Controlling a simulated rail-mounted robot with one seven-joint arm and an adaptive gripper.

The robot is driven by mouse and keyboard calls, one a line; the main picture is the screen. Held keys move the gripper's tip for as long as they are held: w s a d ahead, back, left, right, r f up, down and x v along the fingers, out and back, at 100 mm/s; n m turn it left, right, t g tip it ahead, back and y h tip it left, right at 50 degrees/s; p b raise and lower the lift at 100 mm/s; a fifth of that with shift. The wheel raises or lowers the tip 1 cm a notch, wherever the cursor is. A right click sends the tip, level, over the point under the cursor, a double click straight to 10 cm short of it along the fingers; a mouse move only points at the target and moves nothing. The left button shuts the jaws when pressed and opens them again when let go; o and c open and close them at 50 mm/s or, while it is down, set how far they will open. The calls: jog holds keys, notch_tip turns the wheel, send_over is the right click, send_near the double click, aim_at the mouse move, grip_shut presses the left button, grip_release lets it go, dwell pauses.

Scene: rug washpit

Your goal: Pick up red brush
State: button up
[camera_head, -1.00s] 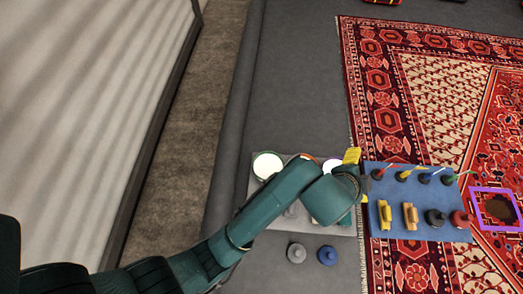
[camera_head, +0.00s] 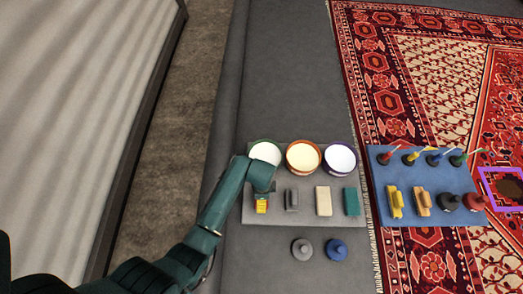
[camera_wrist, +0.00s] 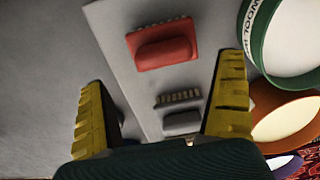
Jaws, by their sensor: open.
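The red brush (camera_wrist: 163,46) lies on the grey mat (camera_wrist: 120,30) in the wrist view, bristles toward the top of the picture. It is ahead of my gripper (camera_wrist: 160,75), roughly centred between the fingers but beyond their tips. My gripper is open and nothing is held. In the head view, my gripper (camera_head: 262,204) is over the left part of the grey mat (camera_head: 280,222), below the green-rimmed bowl. The red brush is largely hidden there by my gripper.
A grey brush (camera_head: 291,199), a beige block (camera_head: 323,201) and a teal block (camera_head: 351,202) lie to the right. Green-rimmed (camera_head: 265,152), orange-rimmed (camera_head: 303,157) and purple-rimmed (camera_head: 340,160) bowls stand above. A blue mat (camera_head: 408,208) holds several tools on the rug.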

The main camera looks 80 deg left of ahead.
jog(key=f+b, duration=0.1)
jog(key=f, duration=0.1)
jog(key=f+b, duration=0.1)
jog(key=b, duration=0.1)
jog(key=f+b, duration=0.1)
jog(key=f, duration=0.1)
jog(key=shift+a+f+b, duration=0.25)
jog(key=shift+f+b, duration=0.05)
jog(key=shift+b, duration=0.05)
jog(key=shift+r, duration=0.15)
jog(key=c, duration=1.3)
jog(key=shift+o, duration=0.2)
notch_tip(320, 180, up, 10)
jog(key=p, duration=0.7)
